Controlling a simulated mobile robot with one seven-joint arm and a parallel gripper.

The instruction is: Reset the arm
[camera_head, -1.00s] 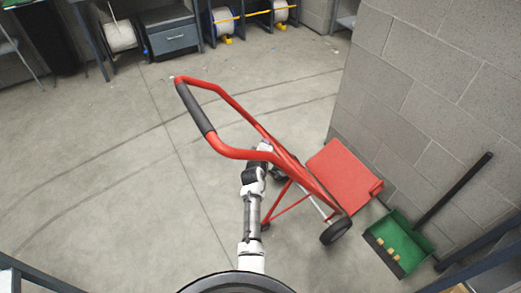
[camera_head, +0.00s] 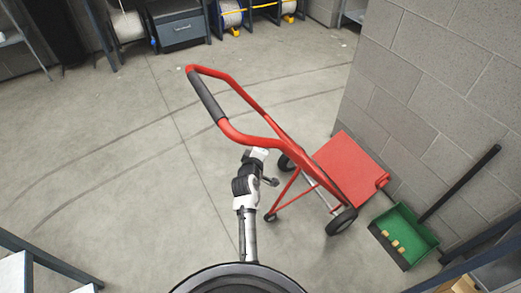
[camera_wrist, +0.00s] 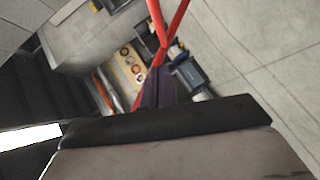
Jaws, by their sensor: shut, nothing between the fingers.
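My arm reaches up from the bottom middle of the head view and bends at the wrist. My gripper (camera_head: 271,182) is a small dark shape at its end, left of the red hand truck's lower frame. In the head view a strip of floor shows between the gripper and the truck. In the wrist view the gripper's dark fingers (camera_wrist: 158,86) are together, with nothing held. The red hand truck (camera_head: 262,115) has a dark grip on its handle and stands tilted on black wheels.
A green dustpan (camera_head: 407,232) with small tan blocks inside and a black handle rests by the block wall (camera_head: 440,100). Cable reels and a grey drawer unit (camera_head: 178,25) line the back. Blue-grey frames stand at both lower corners. The floor at left is clear.

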